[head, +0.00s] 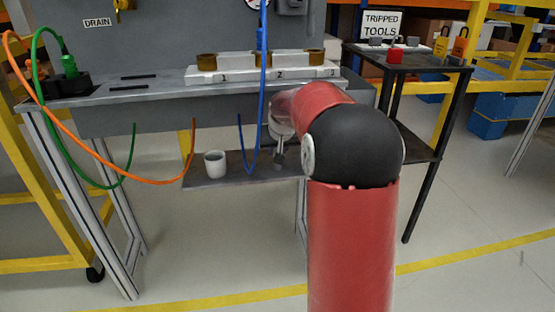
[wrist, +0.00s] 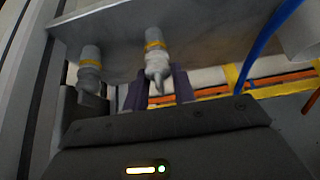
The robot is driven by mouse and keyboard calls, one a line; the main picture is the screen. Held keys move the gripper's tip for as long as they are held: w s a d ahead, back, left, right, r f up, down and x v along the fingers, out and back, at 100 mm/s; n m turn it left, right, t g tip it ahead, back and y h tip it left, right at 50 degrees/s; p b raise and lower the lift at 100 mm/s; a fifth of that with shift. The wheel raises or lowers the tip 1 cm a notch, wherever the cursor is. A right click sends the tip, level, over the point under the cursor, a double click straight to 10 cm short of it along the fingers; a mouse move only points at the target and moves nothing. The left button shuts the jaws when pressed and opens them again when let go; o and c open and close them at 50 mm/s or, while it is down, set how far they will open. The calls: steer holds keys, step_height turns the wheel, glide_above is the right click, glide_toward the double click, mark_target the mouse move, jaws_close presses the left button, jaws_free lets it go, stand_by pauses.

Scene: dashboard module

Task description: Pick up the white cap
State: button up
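The white cap (head: 215,163) is a small cup-shaped piece with its opening up. In the head view it stands on the lower shelf under the bench, left of the blue hose. My gripper is mostly hidden behind my red and black arm in the head view, to the right of the cap. In the wrist view my gripper (wrist: 159,80) has its two dark fingers apart. A pale fitting with a yellow band (wrist: 156,58) shows between or beyond them; I cannot tell whether they touch it.
The lower shelf (head: 237,179) is narrow. The blue hose (head: 264,70) hangs between cap and arm; orange (head: 125,181) and green (head: 38,85) hoses loop at left. The bench top (head: 150,90) overhangs the shelf. A dark tool table (head: 430,66) stands at right.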

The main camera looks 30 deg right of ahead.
steer(key=c, duration=0.4)
steer(key=shift+r, duration=0.1)
